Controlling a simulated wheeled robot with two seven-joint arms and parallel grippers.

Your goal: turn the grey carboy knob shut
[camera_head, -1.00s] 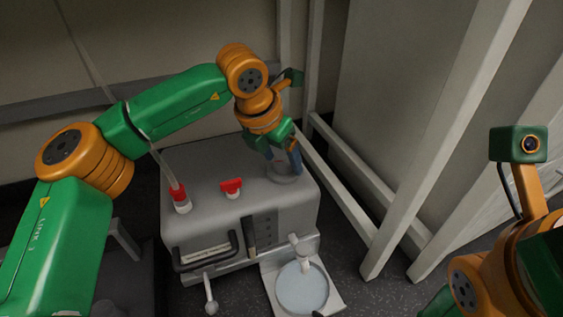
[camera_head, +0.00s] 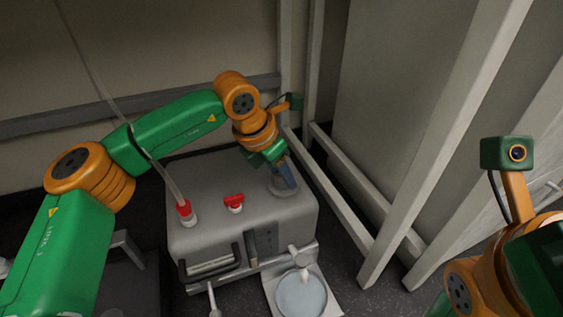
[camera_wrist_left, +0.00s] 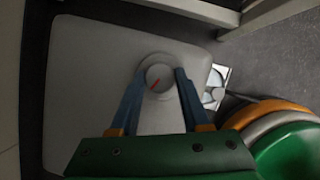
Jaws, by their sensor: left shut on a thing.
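The grey carboy (camera_head: 215,240) is a wide boxy container on the floor. The round grey knob (camera_wrist_left: 161,73) on its top, with a short red mark, shows in the left wrist view, between my left gripper's fingers. My left gripper (camera_wrist_left: 158,76) is shut on the knob, one blue finger on each side. In the head view the left gripper (camera_head: 289,185) reaches down to the round fitting at the carboy's back right, and its fingers partly hide the knob. My right arm shows at the lower right, but its fingers are out of frame.
A red cap with a tube (camera_head: 186,210) and a red valve (camera_head: 234,202) stand on the carboy's top, left of the gripper. A round dish (camera_head: 301,294) on a white plate lies in front. White frame posts (camera_head: 440,150) stand close on the right.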

